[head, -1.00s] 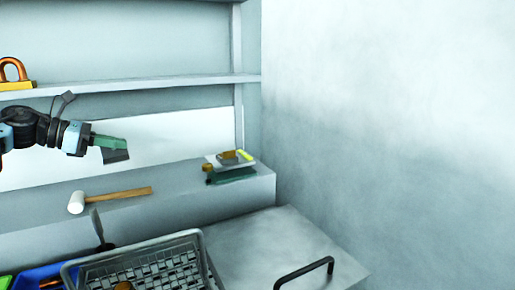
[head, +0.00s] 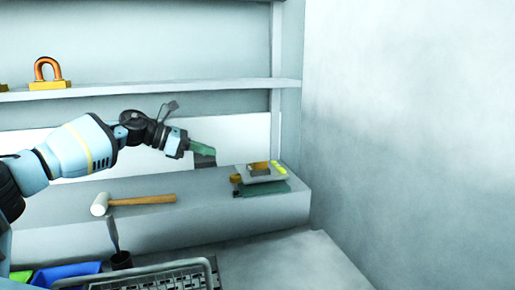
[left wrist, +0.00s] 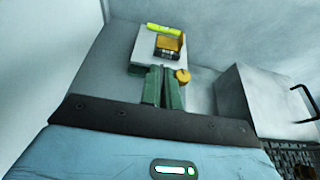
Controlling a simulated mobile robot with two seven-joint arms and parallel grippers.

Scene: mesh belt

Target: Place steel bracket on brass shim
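My left gripper (head: 204,151) has green fingers and hangs in the air left of the stacked items on the ledge. It is shut on a dark grey flat piece, likely the steel bracket (head: 205,161). In the left wrist view the piece shows as a thin grey edge (left wrist: 163,86) between the fingers (left wrist: 163,92). A brass-coloured block (head: 260,167), perhaps the brass shim, sits on a light grey plate (head: 283,177); it also shows in the left wrist view (left wrist: 170,42), beyond the fingertips. My right gripper is not in view.
A yellow-green vial (head: 279,168) lies on the plate, over a green base (head: 275,188). A small brass knob (head: 236,179) is beside it. A mallet (head: 140,200) lies left on the ledge. A wire basket (head: 170,272) stands below. A wall closes the right side.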

